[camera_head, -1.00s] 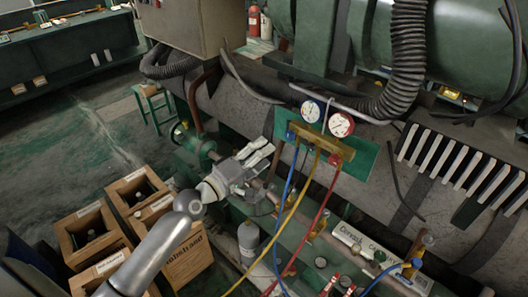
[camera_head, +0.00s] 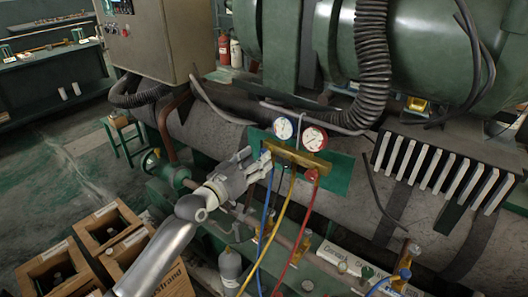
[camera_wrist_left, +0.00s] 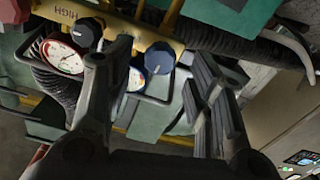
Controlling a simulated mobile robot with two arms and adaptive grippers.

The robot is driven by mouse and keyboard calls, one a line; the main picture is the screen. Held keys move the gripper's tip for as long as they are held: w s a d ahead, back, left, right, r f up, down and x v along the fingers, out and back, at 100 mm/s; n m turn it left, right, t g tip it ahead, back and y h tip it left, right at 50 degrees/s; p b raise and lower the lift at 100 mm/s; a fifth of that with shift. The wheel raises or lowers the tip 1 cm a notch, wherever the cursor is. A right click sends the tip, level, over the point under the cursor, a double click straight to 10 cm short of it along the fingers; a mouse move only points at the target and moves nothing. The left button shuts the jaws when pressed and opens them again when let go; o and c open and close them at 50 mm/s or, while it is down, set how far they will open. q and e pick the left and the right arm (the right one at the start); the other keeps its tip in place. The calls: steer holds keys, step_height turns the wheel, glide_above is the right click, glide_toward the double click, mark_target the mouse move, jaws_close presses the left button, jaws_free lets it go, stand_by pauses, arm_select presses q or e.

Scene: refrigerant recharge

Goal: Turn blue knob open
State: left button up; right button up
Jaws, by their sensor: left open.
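The gauge manifold (camera_head: 295,157) is a brass bar on a green panel, with a blue gauge (camera_head: 283,128) and a red gauge (camera_head: 314,138). My left gripper (camera_head: 257,164) is open at the manifold's left end and largely hides the blue knob there in the head view. In the left wrist view, a dark blue knob (camera_wrist_left: 160,58) shows between the open fingers, next to the blue gauge (camera_wrist_left: 135,78). I cannot tell whether the fingers touch it. Another dark knob (camera_wrist_left: 88,33) is near the HIGH marking. My right gripper is not in view.
Blue, yellow (camera_head: 269,238) and red (camera_head: 302,222) hoses hang below the manifold. A grey cylinder (camera_head: 230,268) stands below my left arm, and wooden crates (camera_head: 108,228) stand at the lower left. A thick black corrugated hose (camera_head: 371,65) runs behind the manifold.

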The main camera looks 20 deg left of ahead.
arm_select(q)
steer(key=shift+x, duration=2.15)
steer(key=c, duration=1)
steer(key=shift+n+p, duration=0.5)
steer(key=shift+n, duration=1.1)
steer(key=shift+c, duration=0.2)
steer(key=o, duration=1)
steer(key=shift+o, duration=0.2)
